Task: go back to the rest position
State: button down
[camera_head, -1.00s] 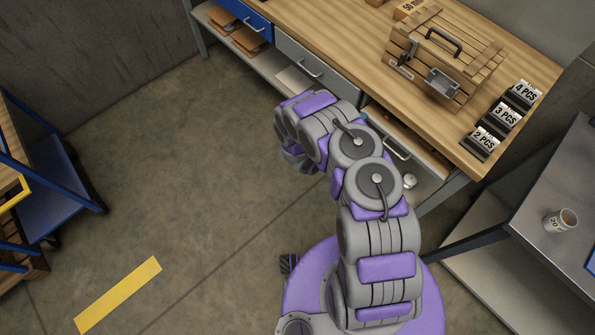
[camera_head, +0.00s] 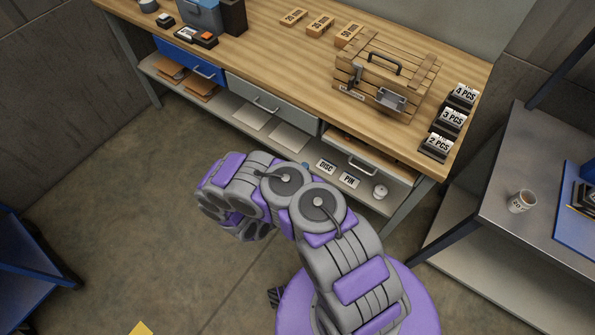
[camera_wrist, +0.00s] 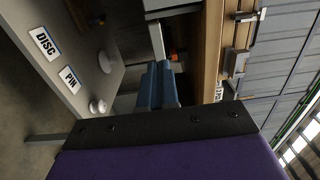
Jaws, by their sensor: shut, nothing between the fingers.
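My arm is folded over my purple base in the head view, with its bent wrist end (camera_head: 232,200) at the left, in front of the workbench.
The wooden workbench (camera_head: 290,60) carries a wooden crate (camera_head: 385,85), number blocks and small boxes. DISC (camera_head: 326,167) and PIN (camera_head: 349,180) labels mark its lower shelf. A grey table (camera_head: 500,215) with a cup (camera_head: 521,201) stands right. A blue cart (camera_head: 30,270) stands left.

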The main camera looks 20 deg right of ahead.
jog(key=s+d+r+m+g+h, duration=0.1)
jog(key=d+r+m+g+h, duration=0.1)
jog(key=d+r+m+g, duration=0.45)
jog(key=s+d+r+m+g+h, duration=0.3)
jog(key=r+m, duration=0.4)
jog(key=r, duration=0.6)
jog(key=s+d+r+m+g+y, duration=0.45)
jog(key=s+r+m+g, duration=0.25)
jog(key=s+r+m, duration=0.6)
jog(key=s+a+r+m+t+y, duration=0.2)
jog(key=s+a+m+y, duration=0.5)
jog(key=s+a+m, duration=0.1)
jog(key=s+a+r+m+t+y, duration=0.1)
jog(key=s+a+r+m+y, duration=0.2)
jog(key=s+a+m+y, duration=0.4)
jog(key=s+a+m, duration=0.1)
jog(key=a+m, duration=0.1)
jog(key=shift+s+a+r+t+y, duration=0.3)
jog(key=shift+a+t+y, duration=0.05)
